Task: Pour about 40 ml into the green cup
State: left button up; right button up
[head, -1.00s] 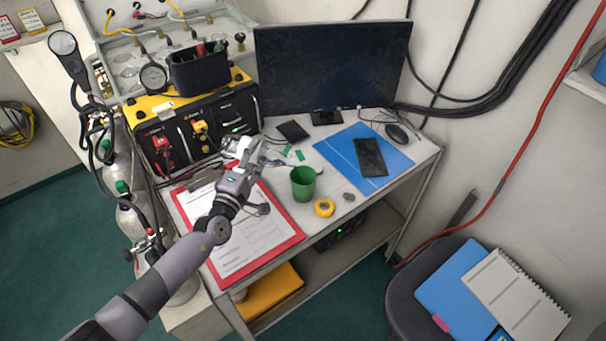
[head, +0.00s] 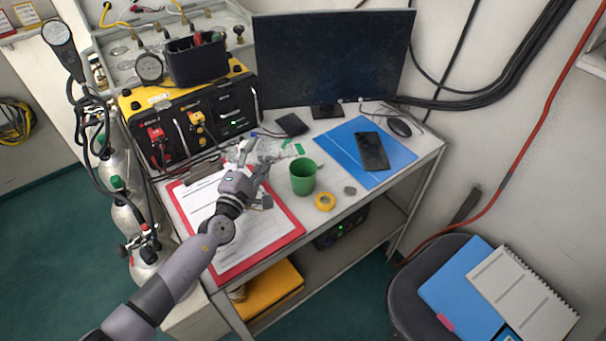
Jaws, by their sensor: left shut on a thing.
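The green cup (head: 303,179) stands upright on the desk, right of the clipboard, with its open top visible. Its contents cannot be made out. My left gripper (head: 262,161) is left of the cup and slightly farther back. It is shut on a clear, whitish thing (head: 246,150), which looks like a transparent bottle tilted well over. The fingers partly hide it, and its mouth and liquid level are not clear. I see no stream of liquid. My right gripper is not in view.
A yellow tape roll (head: 325,201) and a small grey piece (head: 349,190) lie near the cup. A red clipboard (head: 262,240) lies under my left arm. A blue folder (head: 340,148) with a black phone (head: 371,151) is at right. The monitor (head: 333,62) stands behind.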

aim_at(268, 154)
pick_arm(q)
jog(key=shift+d+r+n, duration=0.25)
jog(key=shift+r+n, duration=0.1)
jog(key=shift+n, duration=0.45)
dwell(1.1)
jog(key=shift+s+d+r+n+y+p, duration=0.1)
jog(key=shift+d+r+n+y+p, duration=0.3)
jog(key=shift+r+n+p, duration=0.4)
jog(key=d+n, duration=0.1)
jog(key=r+n+p, duration=0.1)
jog(key=n, duration=0.1)
jog(key=shift+s+d+p, duration=0.3)
jog(key=shift+d, duration=0.05)
jog(key=n, duration=0.4)
jog(key=shift+d+r, duration=0.2)
jog(key=n, duration=0.3)
jog(key=shift+d+f+n, duration=0.1)
jog(key=shift+f+n, duration=0.2)
jog(key=shift+n, duration=0.1)
jog(key=shift+d+n, duration=0.1)
jog(key=shift+n, duration=0.3)
dwell(0.6)
